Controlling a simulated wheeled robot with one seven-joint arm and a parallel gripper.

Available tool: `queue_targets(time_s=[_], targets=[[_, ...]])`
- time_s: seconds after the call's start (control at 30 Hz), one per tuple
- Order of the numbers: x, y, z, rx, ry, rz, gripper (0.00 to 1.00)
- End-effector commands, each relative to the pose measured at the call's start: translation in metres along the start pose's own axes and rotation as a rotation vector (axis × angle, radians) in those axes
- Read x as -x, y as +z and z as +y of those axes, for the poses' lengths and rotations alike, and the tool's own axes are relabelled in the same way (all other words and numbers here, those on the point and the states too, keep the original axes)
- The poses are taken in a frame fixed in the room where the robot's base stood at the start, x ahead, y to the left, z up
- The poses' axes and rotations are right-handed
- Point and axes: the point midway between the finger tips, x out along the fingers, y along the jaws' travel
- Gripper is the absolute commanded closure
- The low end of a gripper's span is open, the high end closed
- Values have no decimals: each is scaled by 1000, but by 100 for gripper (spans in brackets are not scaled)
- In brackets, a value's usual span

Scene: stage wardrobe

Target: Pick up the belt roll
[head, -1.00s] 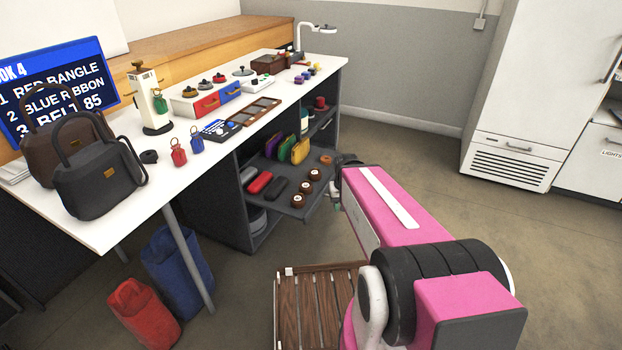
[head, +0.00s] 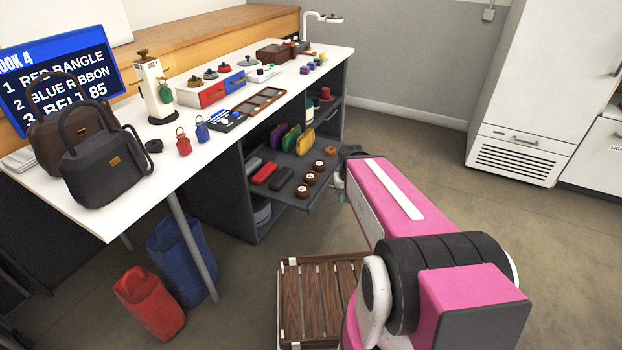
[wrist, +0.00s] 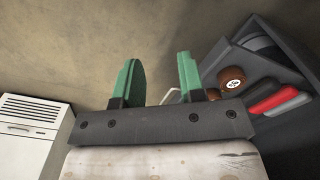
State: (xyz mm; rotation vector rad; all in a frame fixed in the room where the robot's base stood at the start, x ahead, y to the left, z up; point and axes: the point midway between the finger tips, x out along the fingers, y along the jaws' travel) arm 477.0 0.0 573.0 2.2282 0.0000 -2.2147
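Three brown belt rolls with pale round labels lie in a row on the pulled-out dark shelf (head: 270,198) of the table unit: a near one (head: 302,191), a middle one (head: 311,179) and a far one (head: 318,166). In the wrist view one brown roll with a white label (wrist: 231,78) shows right of the fingers; its number is too small to read surely. In the head view my pink arm reaches toward the shelf's right end and the fingers are mostly hidden.
Red (head: 264,173) and dark cases and several coloured pouches (head: 290,139) share the shelf. A screen (head: 60,85) reads "3 BELT 85". A wooden slatted crate (head: 318,297) stands on the floor beside my arm. Floor to the right is free up to the white cabinet (head: 520,155).

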Motion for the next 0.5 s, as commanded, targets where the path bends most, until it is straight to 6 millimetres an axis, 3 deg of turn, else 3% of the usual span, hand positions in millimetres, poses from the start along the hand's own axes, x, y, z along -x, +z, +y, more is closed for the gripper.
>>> queue_targets(time_s=[0.27, 0.3, 0.47, 0.5], targets=[[0, 0, 0, 0, 0, 0, 63], [0, 0, 0, 0, 0, 0, 57], [-6, -6, -4, 34, -39, -4, 5], [-10, -9, -6, 58, -67, -6, 3]])
